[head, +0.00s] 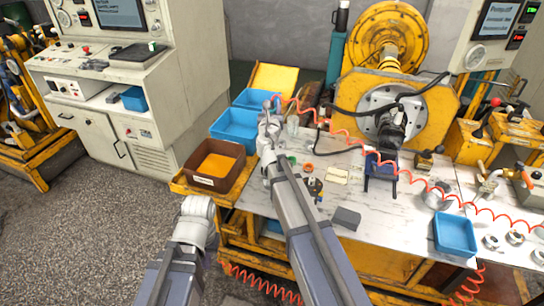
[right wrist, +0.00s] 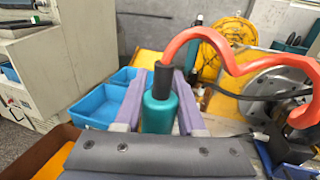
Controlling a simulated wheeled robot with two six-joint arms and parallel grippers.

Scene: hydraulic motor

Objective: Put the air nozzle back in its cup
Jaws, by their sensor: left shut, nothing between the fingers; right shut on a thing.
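The air nozzle, a teal cylinder (right wrist: 158,115) with a black collar, stands upright between the two purple-grey fingers of my right gripper (right wrist: 160,105) in the right wrist view. A red hose (right wrist: 215,45) leaves its top and curves right. In the head view my right gripper (head: 270,108) is over the far left of the table beside the blue bins, and the nozzle is mostly hidden by the arm. The cup is not clearly visible; a small pale cup-like thing (head: 292,125) stands just right of that gripper. My left gripper (head: 197,208) is low at the left, empty, fingers barely visible.
Blue bins (head: 233,137) and a brown bin (head: 240,165) line the table's left edge. The yellow motor stand (head: 400,80) is behind. The coiled red hose (head: 415,180) crosses the marble table (head: 385,228). A blue tray (head: 455,250) and metal rings lie right.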

